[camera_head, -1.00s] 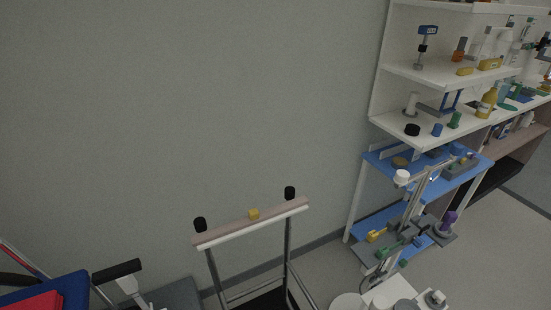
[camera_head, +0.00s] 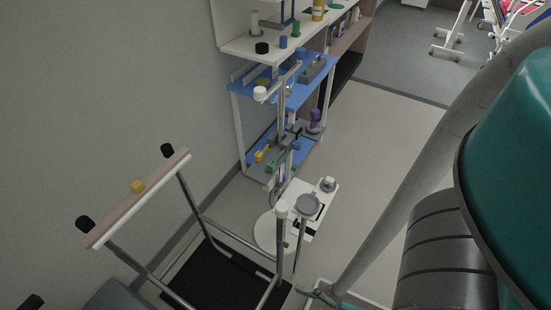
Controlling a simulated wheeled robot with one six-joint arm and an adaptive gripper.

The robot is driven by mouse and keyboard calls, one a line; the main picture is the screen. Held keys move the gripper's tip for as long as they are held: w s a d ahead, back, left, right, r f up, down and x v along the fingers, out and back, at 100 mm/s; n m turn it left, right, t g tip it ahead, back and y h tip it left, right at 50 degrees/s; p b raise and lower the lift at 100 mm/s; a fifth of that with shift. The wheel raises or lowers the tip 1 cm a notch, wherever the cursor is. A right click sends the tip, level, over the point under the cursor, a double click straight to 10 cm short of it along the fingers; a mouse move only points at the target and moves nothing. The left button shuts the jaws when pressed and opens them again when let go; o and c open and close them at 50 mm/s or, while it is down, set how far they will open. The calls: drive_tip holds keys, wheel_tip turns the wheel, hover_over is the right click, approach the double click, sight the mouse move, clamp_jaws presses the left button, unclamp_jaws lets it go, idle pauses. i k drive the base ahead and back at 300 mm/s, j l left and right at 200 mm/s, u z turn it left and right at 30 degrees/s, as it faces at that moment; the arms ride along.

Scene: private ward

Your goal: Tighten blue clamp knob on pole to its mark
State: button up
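A thin pale metal pole (camera_head: 281,125) stands in front of the blue-shelved cart, leaning slightly in the picture, with several fittings along it. A small blue piece (camera_head: 299,50) shows near the top of the pole; I cannot tell whether it is the clamp knob. No mark on the pole can be made out at this size. My arm fills the right edge, a teal and dark grey link close to the camera. My gripper is not in view.
A blue-shelved cart (camera_head: 241,75) stands behind the pole, below white shelves. A white base unit (camera_head: 312,205) sits on the floor. Open floor (camera_head: 390,140) lies right of the pole.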

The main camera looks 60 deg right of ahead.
sight(297, 145)
drive_tip(key=z, duration=1.25)
drive_tip(key=k+j, duration=0.1)
drive_tip(key=k+z, duration=0.05)
drive_tip(key=k, duration=0.05)
